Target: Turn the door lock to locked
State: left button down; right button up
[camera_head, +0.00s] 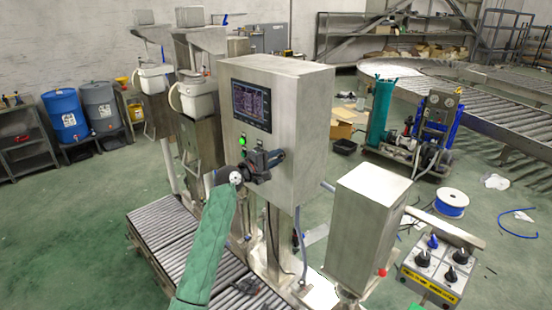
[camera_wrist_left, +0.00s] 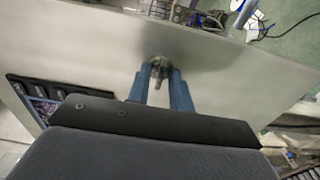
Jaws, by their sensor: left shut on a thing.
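The grey metal control cabinet (camera_head: 300,105) stands in the middle of the head view, with a dark screen on its door. My left gripper (camera_head: 279,156) is up against the door's lower right part, below and right of the screen. In the left wrist view its two blue fingers (camera_wrist_left: 160,88) are shut on a small metal door lock (camera_wrist_left: 158,70), one finger on each side. The lock's turning part shows between the fingers, but its locked or unlocked position cannot be told. In the head view the gripper hides the lock. My right gripper is not in view.
A green button (camera_head: 242,141) is on the door left of my gripper. A roller conveyor (camera_head: 165,235) runs below the cabinet. A smaller metal box (camera_head: 365,225) and a knob panel (camera_head: 440,268) stand to the right. Green floor lies open at the left.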

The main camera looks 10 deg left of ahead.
pick_arm(q)
jog(key=shift+a+r, duration=0.1)
jog(key=shift+a, duration=0.05)
dwell(0.3)
jog(key=c, duration=1.6)
grip_release()
jog(key=shift+a, duration=0.1)
